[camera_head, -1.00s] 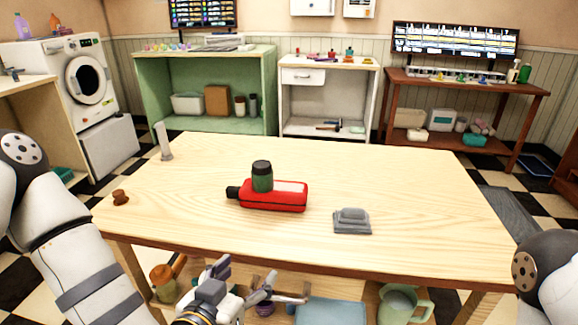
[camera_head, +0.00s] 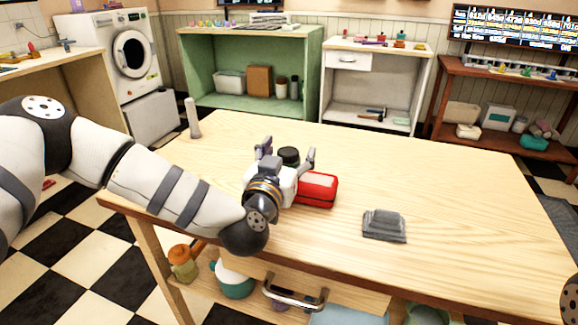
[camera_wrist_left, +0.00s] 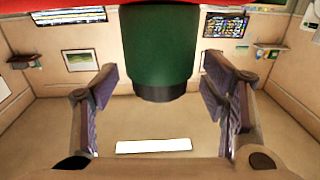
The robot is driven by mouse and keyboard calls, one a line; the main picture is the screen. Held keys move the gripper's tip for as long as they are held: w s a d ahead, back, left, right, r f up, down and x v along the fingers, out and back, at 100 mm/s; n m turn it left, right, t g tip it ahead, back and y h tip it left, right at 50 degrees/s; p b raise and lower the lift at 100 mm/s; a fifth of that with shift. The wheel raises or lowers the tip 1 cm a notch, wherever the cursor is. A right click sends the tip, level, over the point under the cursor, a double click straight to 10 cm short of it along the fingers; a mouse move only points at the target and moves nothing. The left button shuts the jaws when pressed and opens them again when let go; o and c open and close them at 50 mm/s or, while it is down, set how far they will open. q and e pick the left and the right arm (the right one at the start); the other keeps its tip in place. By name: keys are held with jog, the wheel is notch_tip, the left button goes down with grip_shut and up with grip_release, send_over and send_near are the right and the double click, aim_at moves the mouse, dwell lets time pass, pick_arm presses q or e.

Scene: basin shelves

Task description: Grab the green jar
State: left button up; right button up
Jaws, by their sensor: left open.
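The green jar (camera_head: 289,157) with a dark lid stands by the red object (camera_head: 317,188) on the wooden table; in the head view mostly its lid shows. In the left wrist view the green jar (camera_wrist_left: 160,42) hangs upside down in the picture, between the fingers. My left gripper (camera_head: 287,151) is open, its fingers on either side of the jar. In the left wrist view gaps show between the jar and both fingers of the left gripper (camera_wrist_left: 160,82). My right gripper is out of view.
A grey block-like object (camera_head: 384,226) lies to the right on the table (camera_head: 440,190). A grey upright piece (camera_head: 193,118) stands at the back left corner. The right part of the tabletop is clear. A drawer handle (camera_head: 294,301) sticks out below the front edge.

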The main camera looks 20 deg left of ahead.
pick_arm(q)
jog(key=shift+r, duration=0.1)
jog(key=c, duration=1.4)
